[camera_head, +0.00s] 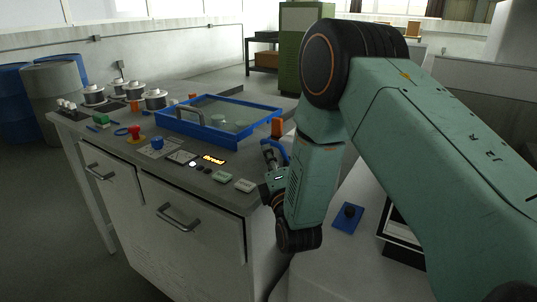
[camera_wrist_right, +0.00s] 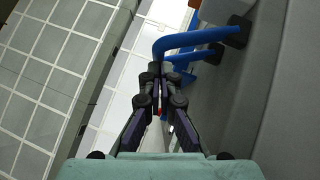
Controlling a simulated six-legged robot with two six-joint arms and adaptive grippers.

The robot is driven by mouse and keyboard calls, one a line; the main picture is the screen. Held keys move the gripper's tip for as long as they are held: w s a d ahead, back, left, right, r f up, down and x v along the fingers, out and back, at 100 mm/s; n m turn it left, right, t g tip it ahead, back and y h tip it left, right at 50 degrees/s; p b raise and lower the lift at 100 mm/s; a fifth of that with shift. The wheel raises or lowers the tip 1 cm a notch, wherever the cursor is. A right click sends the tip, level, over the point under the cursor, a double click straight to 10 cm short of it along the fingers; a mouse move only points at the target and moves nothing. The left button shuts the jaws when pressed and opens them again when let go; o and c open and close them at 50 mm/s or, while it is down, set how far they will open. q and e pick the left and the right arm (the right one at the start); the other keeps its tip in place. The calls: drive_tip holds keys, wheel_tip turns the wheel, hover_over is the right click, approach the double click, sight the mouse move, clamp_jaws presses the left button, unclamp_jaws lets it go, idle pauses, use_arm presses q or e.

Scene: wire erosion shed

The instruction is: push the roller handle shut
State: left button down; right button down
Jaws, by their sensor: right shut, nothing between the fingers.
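The roller handle is a blue curved bar (camera_wrist_right: 195,39) that sweeps across the upper middle of the right wrist view. In the head view a blue bar (camera_head: 282,149) shows at the right end of the bench, partly hidden by my right arm. My right gripper (camera_head: 268,149) is beside this bar, its fingers pointing up. In the wrist view the fingertips (camera_wrist_right: 157,80) are together, just below the bent end of the blue bar. I cannot tell whether they touch it. My left gripper is not in view.
The grey bench (camera_head: 125,150) carries a blue-framed tray (camera_head: 205,140), a red button (camera_head: 135,131), switches and several round metal parts. An orange block (camera_head: 277,127) stands close to the blue bar. A blue joystick panel (camera_head: 348,217) and a screen lie to the right.

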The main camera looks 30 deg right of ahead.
drive_tip(key=shift+w+r+p, duration=0.1)
drive_tip(key=shift+r+p, duration=0.2)
drive_tip(key=shift+p, duration=0.15)
drive_tip(key=shift+d+m, duration=0.1)
drive_tip(key=shift+m, duration=0.2)
drive_tip(key=shift+w+d+r+m+g+p, duration=0.1)
drive_tip(key=shift+d+r+m+g+p, duration=0.1)
drive_tip(key=shift+r+m+g+p, duration=0.45)
drive_tip(key=w+d+r+m+g+y+p, duration=0.2)
drive_tip(key=d+m+g+p, duration=0.4)
drive_tip(key=p, duration=0.9)
drive_tip(key=shift+w+d+y+p, duration=0.3)
drive_tip(key=shift+w+d+y, duration=0.25)
drive_tip(key=shift+w, duration=0.55)
drive_tip(key=shift+d, duration=0.1)
drive_tip(key=shift+r, duration=0.1)
